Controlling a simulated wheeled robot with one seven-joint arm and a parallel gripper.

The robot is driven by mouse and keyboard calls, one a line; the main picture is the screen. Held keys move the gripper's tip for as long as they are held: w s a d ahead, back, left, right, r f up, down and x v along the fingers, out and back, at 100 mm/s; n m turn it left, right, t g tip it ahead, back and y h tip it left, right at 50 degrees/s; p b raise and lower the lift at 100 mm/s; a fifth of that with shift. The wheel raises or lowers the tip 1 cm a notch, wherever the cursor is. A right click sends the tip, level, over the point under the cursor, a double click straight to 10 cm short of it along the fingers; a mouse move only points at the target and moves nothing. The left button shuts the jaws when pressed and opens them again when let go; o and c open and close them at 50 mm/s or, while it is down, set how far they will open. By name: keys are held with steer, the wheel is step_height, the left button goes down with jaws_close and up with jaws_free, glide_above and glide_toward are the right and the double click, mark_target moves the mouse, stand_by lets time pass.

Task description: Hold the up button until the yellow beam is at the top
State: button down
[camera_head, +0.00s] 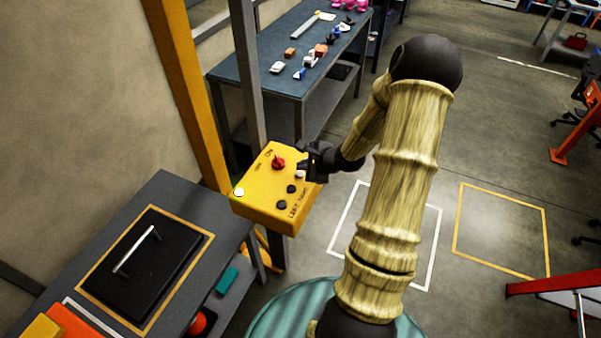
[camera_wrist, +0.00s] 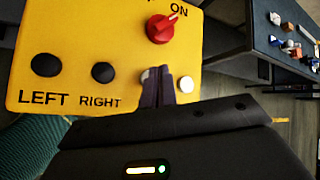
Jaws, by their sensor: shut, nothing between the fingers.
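The yellow control box (camera_head: 262,205) stands at the centre left of the head view. In the wrist view its face (camera_wrist: 215,40) shows a red knob (camera_wrist: 160,28) by "ON" and two black buttons over "LEFT" (camera_wrist: 45,65) and "RIGHT" (camera_wrist: 103,72). My gripper (camera_wrist: 158,72) is shut and empty, its fingertips at the face between a white button (camera_wrist: 186,84) and a pale, partly covered one (camera_wrist: 145,75). I cannot tell whether they touch or press one. No "up" label is visible. An orange-yellow post (camera_head: 188,90) rises behind the box; I cannot tell whether it is the beam.
A grey bench (camera_head: 165,190) with a black handled plate (camera_head: 140,265) stands at the left. A dark table (camera_head: 245,65) with small parts stands behind the box.

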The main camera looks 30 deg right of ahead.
steer(key=shift+f, duration=0.1)
stand_by(0.3)
steer(key=shift+f, duration=0.3)
steer(key=shift+f, duration=0.45)
stand_by(2.9)
steer(key=shift+r+p, duration=0.15)
steer(key=shift+p, duration=0.25)
stand_by(2.6)
steer(key=shift+r+p, duration=0.8)
steer(key=shift+p, duration=0.35)
